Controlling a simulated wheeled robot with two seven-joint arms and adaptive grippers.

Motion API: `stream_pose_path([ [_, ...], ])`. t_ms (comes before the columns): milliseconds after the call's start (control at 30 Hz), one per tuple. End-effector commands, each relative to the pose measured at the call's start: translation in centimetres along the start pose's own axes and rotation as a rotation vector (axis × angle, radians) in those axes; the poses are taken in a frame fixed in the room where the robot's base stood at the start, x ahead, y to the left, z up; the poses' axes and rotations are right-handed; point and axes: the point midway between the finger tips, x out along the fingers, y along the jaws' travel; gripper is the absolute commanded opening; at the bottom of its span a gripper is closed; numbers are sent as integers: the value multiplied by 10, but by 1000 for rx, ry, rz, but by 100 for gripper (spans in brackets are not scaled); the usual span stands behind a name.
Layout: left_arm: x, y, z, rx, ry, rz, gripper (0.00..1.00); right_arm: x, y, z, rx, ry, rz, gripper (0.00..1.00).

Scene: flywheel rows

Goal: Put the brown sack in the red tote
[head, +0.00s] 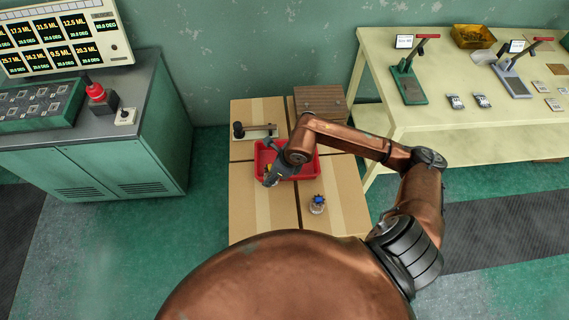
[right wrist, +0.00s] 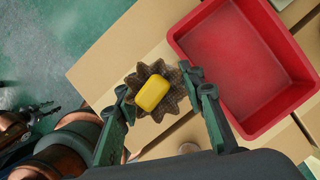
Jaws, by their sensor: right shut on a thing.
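The brown sack (right wrist: 175,99) has a jagged, star-shaped open top, with a yellow block (right wrist: 152,92) showing in its mouth. My right gripper (right wrist: 159,87) is shut on it, one finger on each side. The red tote (right wrist: 235,62) is to the right of the sack in the right wrist view, and its visible floor is bare. In the head view my right gripper (head: 271,178) is at the left side of the red tote (head: 310,171), and my arm hides part of the tote. The sack is mostly hidden there. My left gripper is not in view.
The tote stands on cardboard boxes (head: 258,212). A small jar with a blue top (head: 317,204) stands in front of it, and a brown crate (head: 321,101) behind. A green cabinet (head: 120,160) is at left, a cream table (head: 450,100) at right.

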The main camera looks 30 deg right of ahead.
Motion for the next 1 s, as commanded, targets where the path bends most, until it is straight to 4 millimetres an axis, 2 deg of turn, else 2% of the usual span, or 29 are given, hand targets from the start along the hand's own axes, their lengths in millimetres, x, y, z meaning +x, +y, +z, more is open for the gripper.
stream_pose_path([
  [167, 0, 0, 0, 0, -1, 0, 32, 16, -26, 6, 17, 1, -5, 6],
  [433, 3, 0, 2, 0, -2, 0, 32, 52, -84, 19, 16, 0, -4, 6],
  [600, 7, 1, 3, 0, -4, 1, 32, 86, -106, 15, 14, 1, -2, 6],
  [700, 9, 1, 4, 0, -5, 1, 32, 99, -116, 14, 13, 0, -2, 6],
  [1000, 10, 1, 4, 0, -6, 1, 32, 117, -127, 12, 12, 1, -1, 6],
])
